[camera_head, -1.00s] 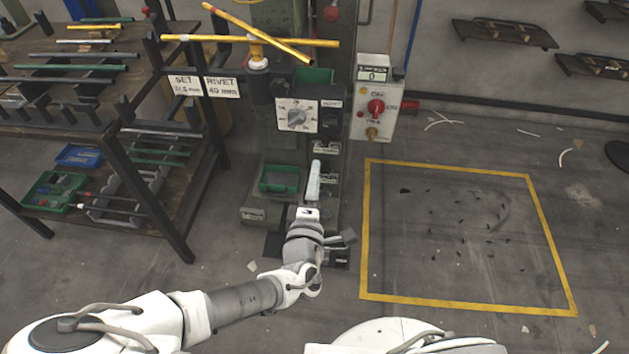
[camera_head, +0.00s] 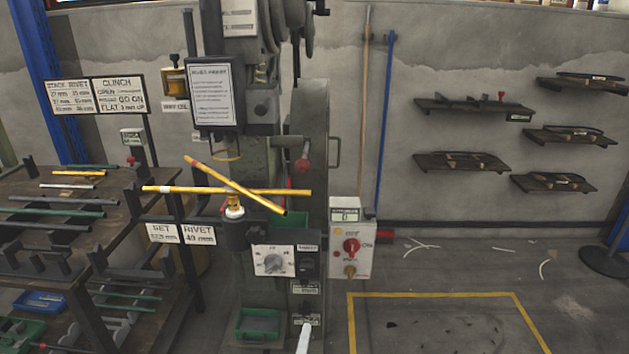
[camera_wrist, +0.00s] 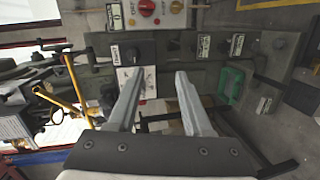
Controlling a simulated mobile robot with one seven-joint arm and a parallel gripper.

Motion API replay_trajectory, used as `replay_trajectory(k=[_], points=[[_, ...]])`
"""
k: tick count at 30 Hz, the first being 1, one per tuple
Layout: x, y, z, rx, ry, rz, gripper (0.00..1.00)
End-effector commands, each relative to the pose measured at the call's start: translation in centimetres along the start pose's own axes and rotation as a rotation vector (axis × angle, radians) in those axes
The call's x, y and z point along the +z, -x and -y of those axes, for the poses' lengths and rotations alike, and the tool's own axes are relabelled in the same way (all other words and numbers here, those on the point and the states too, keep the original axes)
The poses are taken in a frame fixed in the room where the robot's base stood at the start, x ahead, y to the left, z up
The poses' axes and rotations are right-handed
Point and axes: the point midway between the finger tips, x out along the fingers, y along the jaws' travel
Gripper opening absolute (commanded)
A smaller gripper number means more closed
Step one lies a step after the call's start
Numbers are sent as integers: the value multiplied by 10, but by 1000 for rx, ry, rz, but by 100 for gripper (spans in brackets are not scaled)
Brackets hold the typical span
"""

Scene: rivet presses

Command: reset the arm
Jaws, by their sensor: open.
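In the wrist view my gripper (camera_wrist: 158,84) is open, its two grey fingers apart with nothing between them. The fingers point toward the front of the rivet press, near its white dial plate (camera_wrist: 126,80). In the head view the press column (camera_head: 318,150) stands in the middle, with the dial plate (camera_head: 272,261) low on its front. Two crossed yellow rods (camera_head: 230,189) rest at the press head. My arm is not clearly visible in the head view; a pale bar at the bottom edge cannot be identified.
A rack with rods (camera_head: 60,212) stands at left. A control box with a red knob (camera_head: 351,248) is right of the dial. A green tray (camera_head: 258,326) sits low on the press. Floor inside the yellow outline (camera_head: 430,295) is open. Wall shelves (camera_head: 462,163) hang at right.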

Motion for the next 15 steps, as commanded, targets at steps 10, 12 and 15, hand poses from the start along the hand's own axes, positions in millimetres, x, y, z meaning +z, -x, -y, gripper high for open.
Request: replay_trajectory(k=[10,12,15], points=[[22,6,44,-473,-435,267,50],[19,10,44,-553,-519,304,50],[14,17,39,-658,-636,345,50]])
